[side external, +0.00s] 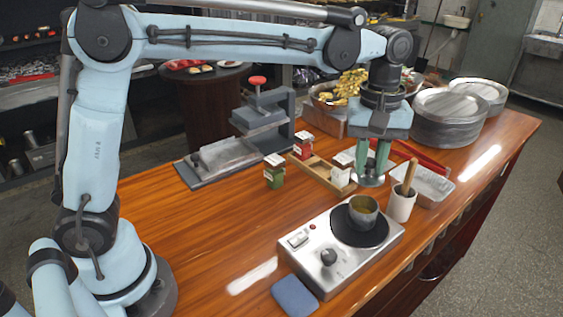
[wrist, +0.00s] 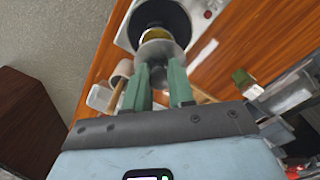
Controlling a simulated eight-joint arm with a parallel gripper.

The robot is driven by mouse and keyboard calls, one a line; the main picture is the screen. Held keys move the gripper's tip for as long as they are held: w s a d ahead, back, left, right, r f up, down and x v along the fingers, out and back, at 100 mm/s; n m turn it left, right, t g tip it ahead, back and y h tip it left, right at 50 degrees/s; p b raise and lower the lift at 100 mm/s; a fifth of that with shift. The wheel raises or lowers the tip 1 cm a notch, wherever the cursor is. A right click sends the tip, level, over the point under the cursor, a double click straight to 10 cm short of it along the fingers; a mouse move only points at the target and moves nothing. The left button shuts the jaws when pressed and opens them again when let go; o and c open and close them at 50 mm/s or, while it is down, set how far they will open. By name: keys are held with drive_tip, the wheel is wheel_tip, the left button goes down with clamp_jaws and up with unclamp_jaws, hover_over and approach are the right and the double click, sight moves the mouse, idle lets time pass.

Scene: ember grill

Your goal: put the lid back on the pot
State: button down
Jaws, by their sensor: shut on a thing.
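A small metal pot (side external: 363,214) with yellowish contents stands uncovered on the black round burner of a hot plate (side external: 318,262). The round metal lid (side external: 370,182) hangs from my gripper (side external: 372,172), whose green fingers are shut on its knob. The lid is in the air, behind and above the pot in the side view, and apart from it. In the wrist view my gripper (wrist: 159,68) holds the lid (wrist: 172,52) by its knob. The lid's disc hides part of the pot there; the pot's yellowish inside (wrist: 155,33) shows beyond it.
A white cup with a wooden handle (side external: 402,203) stands right of the pot, close to the lid. A metal tray (side external: 432,187) lies behind it. A wooden rack (side external: 318,172) with shakers is at the left. A blue cloth (side external: 294,295) lies in front. Plates (side external: 445,118) are stacked at the back.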

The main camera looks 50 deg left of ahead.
drive_tip(key=shift+w+d+f, duration=0.1)
drive_tip(key=shift+w+d, duration=0.05)
drive_tip(key=shift+w, duration=0.15)
drive_tip(key=shift+f, duration=3.1)
drive_tip(key=shift+f, duration=0.15)
drive_tip(key=shift+c, duration=2)
unclamp_jaws()
drive_tip(key=shift+r, duration=3.5)
